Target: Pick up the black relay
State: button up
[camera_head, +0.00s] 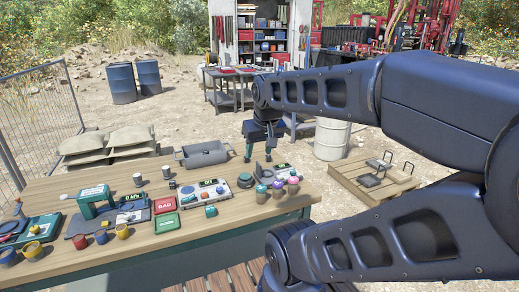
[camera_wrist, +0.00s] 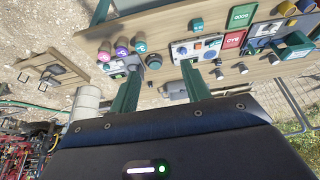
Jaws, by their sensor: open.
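A small dark block (camera_head: 172,184), which looks like the black relay, lies on the wooden table just left of the white meter box; it is too small to make out clearly. In the wrist view, a small dark piece (camera_wrist: 219,74) near the table edge, right of my fingers, may be the same thing. My gripper (camera_head: 262,153) is open and empty above the table's far edge, to the right of the dark block and apart from it. Its two green fingers are spread wide in the wrist view (camera_wrist: 160,88), with nothing between their tips.
The white meter box (camera_head: 203,192) and a round dark teal-topped piece (camera_head: 245,180) stand nearby. Several colored-lid jars (camera_head: 277,190) are at the right. A red BAD tray (camera_head: 165,205) and green tray (camera_head: 167,223) lie in front. A grey bin (camera_head: 203,154) stands at the far edge.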

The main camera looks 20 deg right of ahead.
jog(key=shift+o, duration=0.5)
jog(key=n+g+h, duration=0.4)
jog(key=n+g, duration=0.2)
jog(key=n, duration=0.9)
send_over(172, 182)
jog(key=w+a, duration=0.1)
jog(key=a, duration=0.3)
notch_tip(172, 182, down, 24)
jog(key=x, duration=1.1)
jog(key=shift+w+d+r, duration=0.1)
jog(key=shift+w+d, duration=0.05)
jog(key=shift+w, duration=0.1)
jog(key=c, duration=1.1)
